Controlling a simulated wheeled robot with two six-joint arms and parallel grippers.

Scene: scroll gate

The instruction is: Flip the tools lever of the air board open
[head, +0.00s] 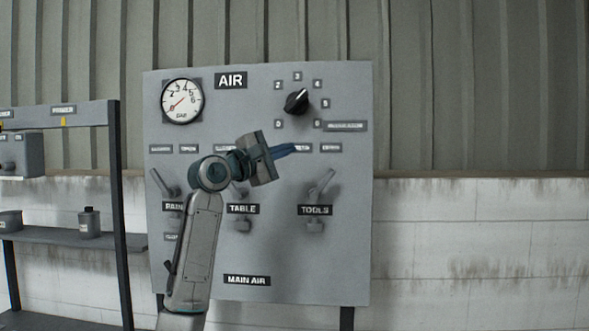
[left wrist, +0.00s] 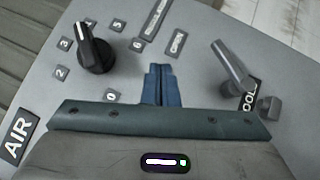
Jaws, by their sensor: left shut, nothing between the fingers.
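The grey air board (head: 260,260) stands in front of me. The tools lever (head: 322,184) is a grey handle at its right, above the black TOOLS label (head: 315,210). The handle tilts up and to the right in the head view. It also shows in the left wrist view (left wrist: 232,66), right of my fingers. My left gripper (head: 290,149) is shut and empty, its blue fingers pointing right, above and left of the tools lever. The fingers also show in the left wrist view (left wrist: 161,84), apart from the lever. My right gripper is not in view.
A black rotary knob (head: 297,101) and a pressure gauge (head: 181,101) sit on the upper board. Another lever (head: 164,183) is at the board's left, partly behind my left arm. A shelf rack (head: 60,236) stands left of the board. Right of the board is open space before the wall.

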